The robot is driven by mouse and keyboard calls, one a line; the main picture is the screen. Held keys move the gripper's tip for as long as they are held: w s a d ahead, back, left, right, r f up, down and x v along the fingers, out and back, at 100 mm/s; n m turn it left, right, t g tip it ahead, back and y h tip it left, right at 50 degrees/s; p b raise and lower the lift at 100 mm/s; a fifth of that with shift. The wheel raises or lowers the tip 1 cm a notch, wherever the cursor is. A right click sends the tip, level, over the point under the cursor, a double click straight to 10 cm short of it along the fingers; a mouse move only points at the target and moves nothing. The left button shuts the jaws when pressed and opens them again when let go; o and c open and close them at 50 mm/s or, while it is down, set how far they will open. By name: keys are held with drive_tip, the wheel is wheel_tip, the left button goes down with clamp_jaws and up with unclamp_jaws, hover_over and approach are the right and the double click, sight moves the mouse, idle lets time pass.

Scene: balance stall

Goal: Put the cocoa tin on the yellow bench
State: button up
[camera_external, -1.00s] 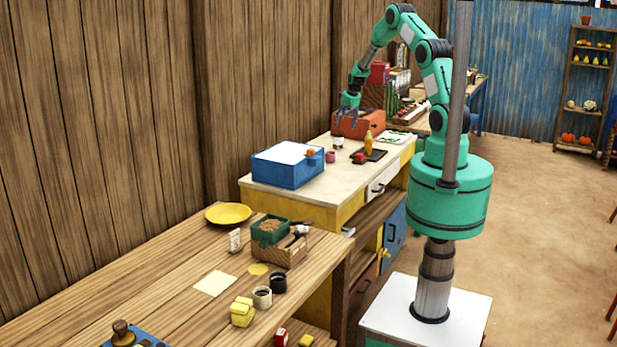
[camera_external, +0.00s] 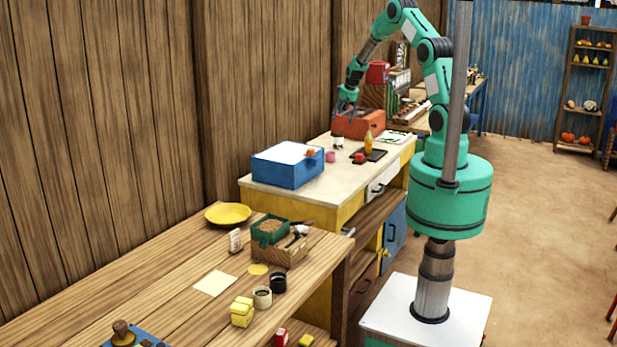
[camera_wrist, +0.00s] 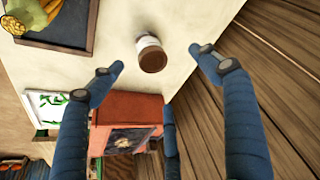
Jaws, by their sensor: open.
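A small white tin with a brown lid (camera_wrist: 152,58), which looks like the cocoa tin, stands upright on the pale top of the yellow bench. It also shows in the external view (camera_external: 338,143), small, near the back edge of the yellow bench (camera_external: 317,201). My gripper (camera_external: 347,110) is above the bench top, over the area by the red box. In the wrist view its blue fingers are spread apart, with the tin seen between and beyond the tips. The fingers look clear of the tin and hold nothing. Any label is unreadable.
A red box (camera_external: 359,123) stands beside the tin. A dark tray (camera_wrist: 79,45) with produce lies nearby, along with a pink cup (camera_external: 330,157) and a blue box (camera_external: 287,168). The wooden wall is close behind. A wooden table (camera_external: 180,275) with several items stands in front.

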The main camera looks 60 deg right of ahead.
drive_tip(key=s+a+r+n, duration=0.1)
drive_tip(key=s+a+r, duration=0.2)
drive_tip(key=a+r, duration=0.65)
drive_tip(key=s+a+r+n, duration=0.1)
drive_tip(key=s+a+r, duration=0.3)
drive_tip(key=a+r, duration=0.5)
drive_tip(key=s+a+r, duration=0.3)
drive_tip(key=a+r, duration=0.5)
drive_tip(key=a, duration=0.2)
drive_tip(key=s+a+r+n, duration=0.1)
drive_tip(key=s+a+r, duration=0.1)
drive_tip(key=s+a, duration=0.4)
drive_tip(key=s+a+r+n+t+y, duration=0.1)
drive_tip(key=s+a, duration=0.6)
drive_tip(key=s, duration=0.7)
drive_tip(key=s+a+r+y, duration=0.1)
drive_tip(key=s+a+r, duration=0.1)
drive_tip(key=s+a, duration=0.4)
drive_tip(key=s, duration=0.4)
drive_tip(key=shift+a+r+n+t, duration=0.3)
drive_tip(key=shift+a+r+n, duration=0.1)
drive_tip(key=shift+w, duration=0.1)
